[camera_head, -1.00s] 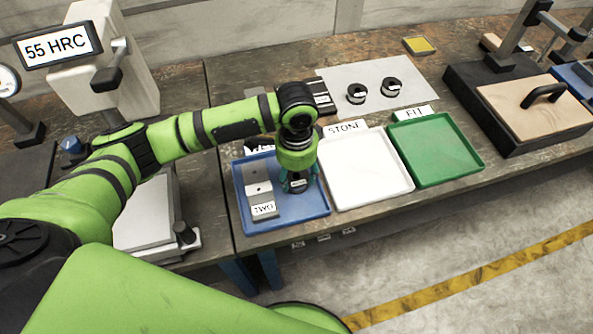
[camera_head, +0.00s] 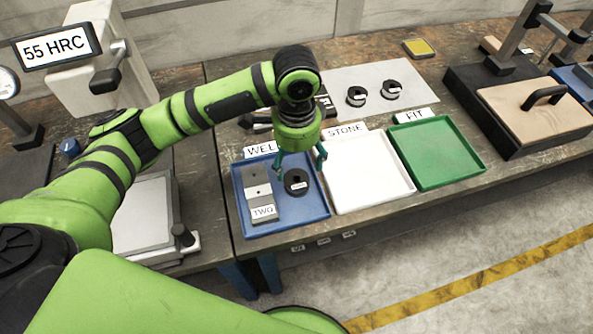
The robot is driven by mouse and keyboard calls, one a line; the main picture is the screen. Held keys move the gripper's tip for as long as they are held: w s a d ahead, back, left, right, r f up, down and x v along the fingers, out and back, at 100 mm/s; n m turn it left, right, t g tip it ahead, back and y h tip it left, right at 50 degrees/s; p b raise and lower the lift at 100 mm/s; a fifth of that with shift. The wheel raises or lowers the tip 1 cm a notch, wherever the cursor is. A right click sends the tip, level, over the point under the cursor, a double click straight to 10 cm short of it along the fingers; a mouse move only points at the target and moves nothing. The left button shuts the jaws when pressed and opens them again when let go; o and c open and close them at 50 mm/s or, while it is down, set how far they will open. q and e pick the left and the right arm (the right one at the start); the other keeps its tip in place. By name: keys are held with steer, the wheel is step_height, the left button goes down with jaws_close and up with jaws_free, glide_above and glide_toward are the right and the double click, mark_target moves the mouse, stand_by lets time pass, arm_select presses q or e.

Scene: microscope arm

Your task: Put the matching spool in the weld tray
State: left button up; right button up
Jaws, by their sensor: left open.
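A black spool (camera_head: 296,182) with a small white label sits in the blue weld tray (camera_head: 290,228), beside a grey metal block (camera_head: 257,184) marked "TWO". My left gripper (camera_head: 301,165) is open above the back part of this tray, apart from the spool and empty. Two more black spools, one at the left (camera_head: 356,96) and one at the right (camera_head: 391,89), stand on a light grey sheet (camera_head: 372,75) at the back. Their labels are too small to read. My right gripper is not in view.
A white tray (camera_head: 368,175) labelled "STONE" and a green tray (camera_head: 438,153) labelled "FIT" stand to the right of the weld tray. A hardness tester (camera_head: 100,60) reading "55 HRC" is at the left. A black fixture with a wooden board (camera_head: 535,115) is at the right.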

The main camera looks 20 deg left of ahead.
arm_select(q)
step_height(320, 180, up, 5)
steer(key=shift+r, duration=0.15)
steer(key=shift+s, duration=0.1)
stand_by(0.5)
